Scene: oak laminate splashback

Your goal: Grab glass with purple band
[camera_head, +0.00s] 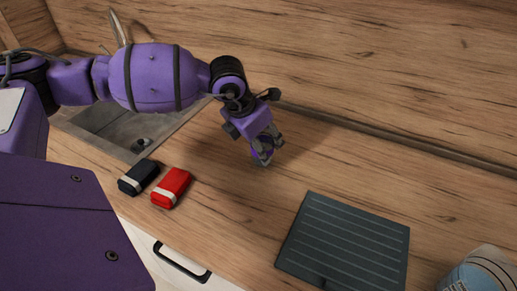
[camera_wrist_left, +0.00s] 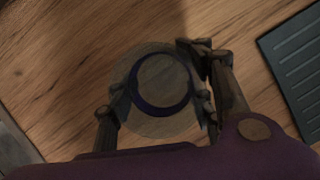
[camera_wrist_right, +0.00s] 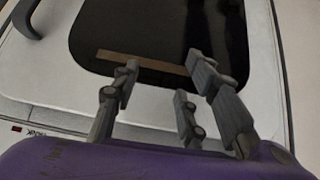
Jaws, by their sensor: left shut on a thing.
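The glass with the purple band (camera_head: 262,156) shows only in part in the head view, between the fingers of my left gripper (camera_head: 264,145). In the left wrist view the glass (camera_wrist_left: 160,112) is seen end-on, clear, with a dark purple ring. The fingers of my left gripper (camera_wrist_left: 158,108) press on it from both sides. I cannot tell whether its base touches the counter. My right gripper (camera_wrist_right: 155,80) has its fingers apart and empty, in front of a white appliance front with a dark window.
A ridged dark mat (camera_head: 345,245) lies on the wooden counter right of the glass. A black box (camera_head: 138,177) and a red box (camera_head: 171,187) lie near the front edge, by the sink (camera_head: 125,125). A blue-and-white container (camera_head: 480,273) stands at the lower right. The splashback (camera_head: 380,60) runs behind.

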